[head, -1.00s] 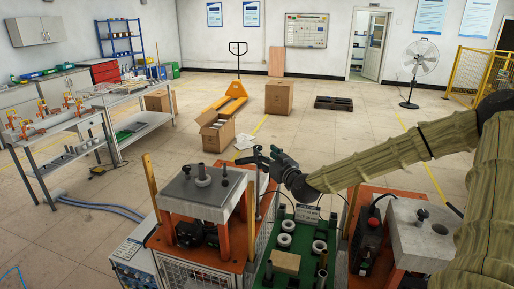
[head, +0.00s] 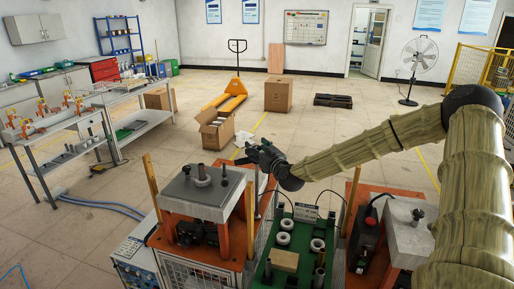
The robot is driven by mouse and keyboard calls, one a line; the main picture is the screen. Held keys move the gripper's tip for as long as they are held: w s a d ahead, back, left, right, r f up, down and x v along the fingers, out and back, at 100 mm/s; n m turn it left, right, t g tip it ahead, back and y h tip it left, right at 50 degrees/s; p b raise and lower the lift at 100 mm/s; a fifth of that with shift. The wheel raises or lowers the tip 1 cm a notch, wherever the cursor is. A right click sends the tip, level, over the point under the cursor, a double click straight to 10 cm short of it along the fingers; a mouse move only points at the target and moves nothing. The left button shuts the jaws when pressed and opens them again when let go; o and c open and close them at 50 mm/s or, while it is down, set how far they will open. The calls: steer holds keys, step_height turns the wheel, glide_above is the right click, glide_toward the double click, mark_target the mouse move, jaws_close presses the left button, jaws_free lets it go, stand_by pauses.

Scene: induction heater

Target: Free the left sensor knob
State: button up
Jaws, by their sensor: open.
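The left induction heater station (head: 205,198) stands at the lower left centre, with a grey top plate on orange posts. A few dark upright pieces stand on its plate, a thicker grey post (head: 202,172) among them. I cannot tell which small part is the left sensor knob. My gripper (head: 250,155) is open and empty, in the air above and beyond the right back corner of the left station. It points to the left in the picture and appears apart from everything.
A green board (head: 285,270) with white rings and a tan block lies between the left station and the right station (head: 405,225). Thin wooden-coloured posts rise at the stations' corners.

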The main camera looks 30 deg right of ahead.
steer(key=shift+w, duration=0.15)
steer(key=shift+c, duration=0.3)
steer(key=c, duration=1)
